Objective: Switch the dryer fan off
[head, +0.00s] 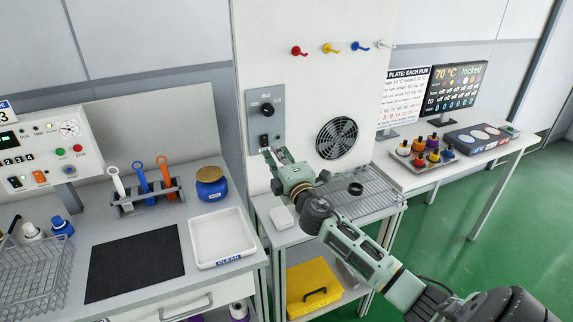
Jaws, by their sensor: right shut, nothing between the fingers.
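The dryer fan (337,138) is a round black grille in the tall white panel. To its left is a grey control plate (281,113) with a black knob (267,108) and a small dark switch (264,140) below it. My right gripper (267,152) is shut and empty, with its tips at or just below the switch; I cannot tell whether they touch it. The switch is partly hidden, and its position is too small to read. My left gripper is not in view.
Colored hooks (327,48) stick out of the panel above. Below my right arm is a ribbed metal tray (375,190) with a dark ring (355,188). A white tray (222,236) and a blue jar (211,184) stand on the left bench. A right table (470,165) holds colored bottles.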

